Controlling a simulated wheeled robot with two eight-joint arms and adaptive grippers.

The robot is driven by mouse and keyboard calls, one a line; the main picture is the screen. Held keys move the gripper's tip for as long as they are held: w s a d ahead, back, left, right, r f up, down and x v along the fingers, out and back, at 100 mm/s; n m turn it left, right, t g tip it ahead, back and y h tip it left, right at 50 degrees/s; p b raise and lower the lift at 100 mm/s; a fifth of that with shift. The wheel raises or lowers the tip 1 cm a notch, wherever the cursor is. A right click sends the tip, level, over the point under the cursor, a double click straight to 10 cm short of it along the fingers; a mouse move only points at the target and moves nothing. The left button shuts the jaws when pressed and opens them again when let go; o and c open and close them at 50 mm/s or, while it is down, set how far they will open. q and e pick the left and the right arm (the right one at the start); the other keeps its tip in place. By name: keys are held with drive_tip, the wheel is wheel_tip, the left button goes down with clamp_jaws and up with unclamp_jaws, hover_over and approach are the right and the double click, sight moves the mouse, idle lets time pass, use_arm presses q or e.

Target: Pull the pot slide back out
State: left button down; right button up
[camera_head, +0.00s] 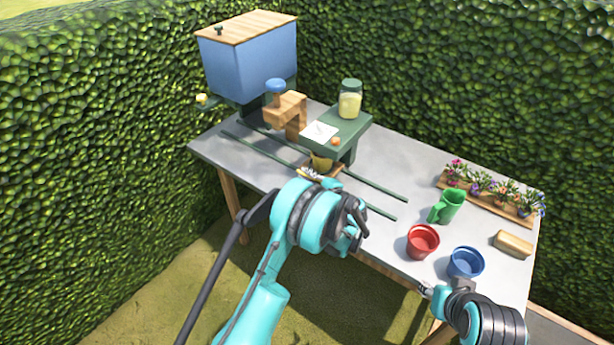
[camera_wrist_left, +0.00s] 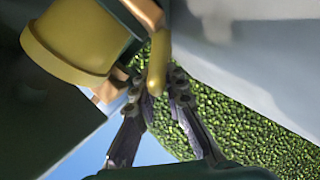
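The pot slide (camera_head: 306,171) is a tan wooden board between two green rails on the table, at the front of a green stand. A yellow pot (camera_head: 321,163) is on it, under the stand's top; the pot also fills the upper left of the left wrist view (camera_wrist_left: 68,42). My left gripper (camera_head: 314,176) is at the slide's near side. In the wrist view its fingers (camera_wrist_left: 161,92) lie close on both sides of a rounded tan handle (camera_wrist_left: 157,62). My right gripper (camera_head: 426,290) is at the table's front edge near the blue pot; its fingers are too small to read.
A red pot (camera_head: 422,242), a blue pot (camera_head: 465,262) and a green jug (camera_head: 446,206) stand on the right. A flower tray (camera_head: 476,202) and tan block (camera_head: 513,244) are beyond. A blue hopper (camera_head: 250,68) stands back left; a jar (camera_head: 350,99) is on the green stand (camera_head: 352,128).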

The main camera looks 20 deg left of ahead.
use_arm(q)
drive_tip(key=s+d, duration=0.1)
drive_tip(key=d, duration=0.3)
drive_tip(key=s+d+b, duration=0.1)
drive_tip(key=s+d, duration=0.1)
drive_tip(key=d, duration=0.2)
drive_tip(key=s+d+b, duration=0.1)
drive_tip(key=d, duration=0.2)
drive_tip(key=shift+s+d, duration=0.15)
drive_tip(key=shift+d, duration=0.25)
drive_tip(key=c, duration=1.6)
unclamp_jaws()
drive_tip(key=shift+o, duration=0.2)
drive_tip(key=shift+v, duration=3.8)
